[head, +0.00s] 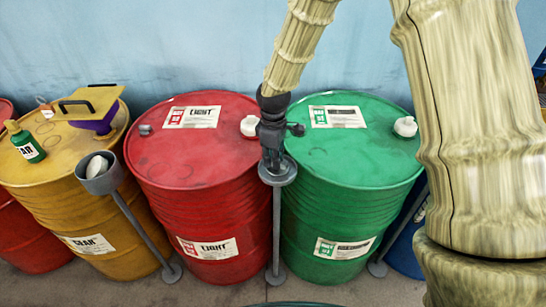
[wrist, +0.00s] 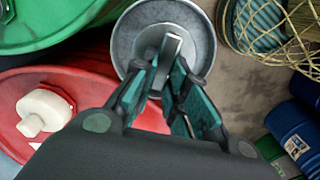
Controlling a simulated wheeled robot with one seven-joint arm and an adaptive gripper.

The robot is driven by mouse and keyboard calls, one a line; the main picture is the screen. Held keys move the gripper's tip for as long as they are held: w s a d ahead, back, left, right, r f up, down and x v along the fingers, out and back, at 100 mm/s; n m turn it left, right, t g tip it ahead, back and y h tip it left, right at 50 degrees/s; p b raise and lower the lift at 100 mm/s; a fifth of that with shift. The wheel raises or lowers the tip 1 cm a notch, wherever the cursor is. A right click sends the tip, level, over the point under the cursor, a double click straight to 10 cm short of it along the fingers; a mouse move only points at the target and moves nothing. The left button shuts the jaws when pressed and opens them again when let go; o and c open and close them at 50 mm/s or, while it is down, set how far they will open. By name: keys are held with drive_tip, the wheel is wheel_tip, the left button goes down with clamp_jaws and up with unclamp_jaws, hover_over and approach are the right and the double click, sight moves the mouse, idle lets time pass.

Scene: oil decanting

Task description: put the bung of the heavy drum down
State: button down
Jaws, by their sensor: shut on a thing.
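My gripper (head: 272,165) points down just over a grey round dish (head: 277,173) on a thin stand between the red and green drums. In the wrist view my gripper (wrist: 165,75) is shut on a small light-grey piece, the bung (wrist: 172,46), above the dish (wrist: 132,28). I cannot tell whether the bung touches the dish. The head view hides the bung behind the fingers. The green drum (head: 350,175) stands right of the dish; its label text is too blurred to read. A white cap (head: 405,126) sits at its right side.
The red drum (head: 190,165) bears a small grey bung (head: 145,130) and a white cap (head: 250,126). The yellow drum (head: 50,170) bears a green bottle (head: 28,147) and a handled tool (head: 88,100). Netting (wrist: 275,40) shows in the wrist view.

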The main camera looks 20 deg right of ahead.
drive_tip(key=shift+f, duration=0.15)
drive_tip(key=c, duration=1.4)
unclamp_jaws()
drive_tip(key=shift+c, duration=0.2)
wheel_tip(320, 180, up, 12)
drive_tip(key=b, duration=0.3)
